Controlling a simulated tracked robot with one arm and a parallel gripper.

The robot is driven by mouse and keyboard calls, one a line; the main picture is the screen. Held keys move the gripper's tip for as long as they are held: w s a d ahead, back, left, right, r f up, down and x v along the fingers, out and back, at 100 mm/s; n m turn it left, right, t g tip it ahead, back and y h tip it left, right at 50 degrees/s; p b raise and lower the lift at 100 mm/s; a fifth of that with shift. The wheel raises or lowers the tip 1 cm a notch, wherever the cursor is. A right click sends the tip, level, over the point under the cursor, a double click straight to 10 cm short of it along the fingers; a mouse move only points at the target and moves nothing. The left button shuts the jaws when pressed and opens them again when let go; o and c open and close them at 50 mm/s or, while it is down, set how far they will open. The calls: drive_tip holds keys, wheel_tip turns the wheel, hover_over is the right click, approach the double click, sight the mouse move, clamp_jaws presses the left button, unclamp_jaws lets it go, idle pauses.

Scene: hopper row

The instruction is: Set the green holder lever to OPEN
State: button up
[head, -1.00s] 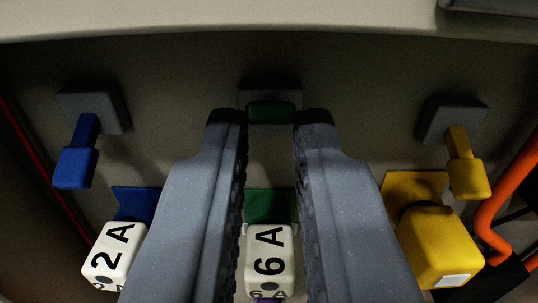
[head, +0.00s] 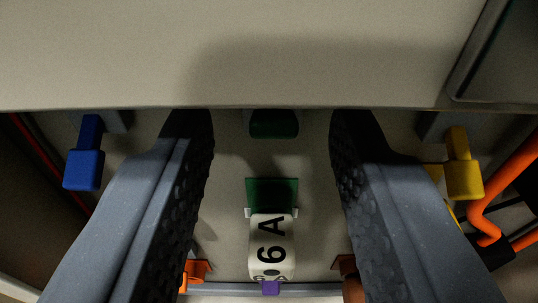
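The green lever (head: 274,124) shows at upper centre, just under the edge of a pale panel that hides its mount. My gripper (head: 271,130) is open, with one finger on each side of the green lever and a clear gap on both sides. Nothing is between the fingers that they touch. No OPEN mark is visible.
A blue lever (head: 84,165) hangs at the left and a yellow lever (head: 462,172) at the right, both outside my fingers. The pale panel (head: 270,55) overhangs the top. An orange pipe (head: 500,190) runs at far right. Orange and brown parts show low between the fingers.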

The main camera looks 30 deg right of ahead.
drive_tip(key=p+v, duration=0.3)
drive_tip(key=v, duration=1)
drive_tip(key=shift+s+a, duration=0.25)
drive_tip(key=shift+s, duration=0.05)
idle(0.3)
